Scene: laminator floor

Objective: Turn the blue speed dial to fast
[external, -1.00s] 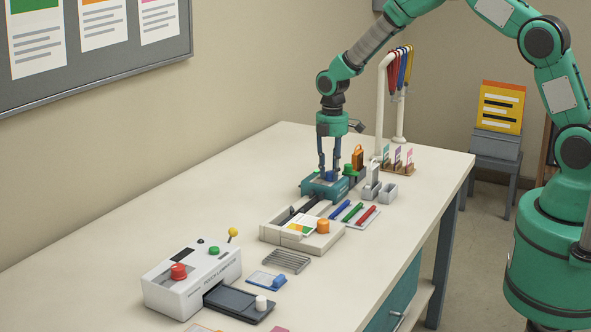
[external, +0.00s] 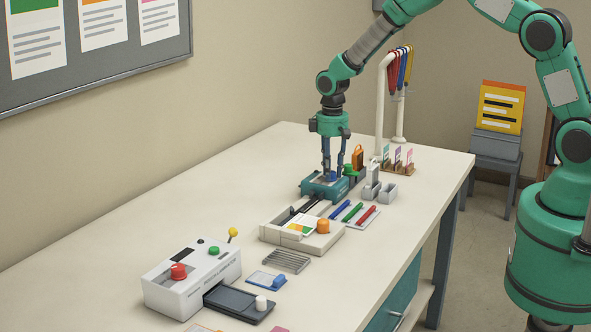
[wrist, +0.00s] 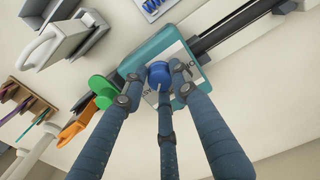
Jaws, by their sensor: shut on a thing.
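The blue speed dial (wrist: 158,73) sits on top of a teal machine (wrist: 152,47), with a white label beside it in the wrist view. In the external view the teal machine (external: 318,190) stands toward the far end of the table. My gripper (external: 333,174) points down over the machine, its fingers at the blue dial (external: 331,177). In the wrist view the fingers of my gripper (wrist: 157,85) are closed in around the dial. The exact finger contact is partly hidden by the fingers. A pale pointer line shows on the dial.
A green button (external: 348,168) and an orange-handled thing (external: 357,157) stand just behind the dial. Grey holders (external: 381,189) and a pen tray (external: 354,213) are at the right. A beige feed tray (external: 301,240) and a white laminator (external: 192,279) stand nearer. The table's left side is clear.

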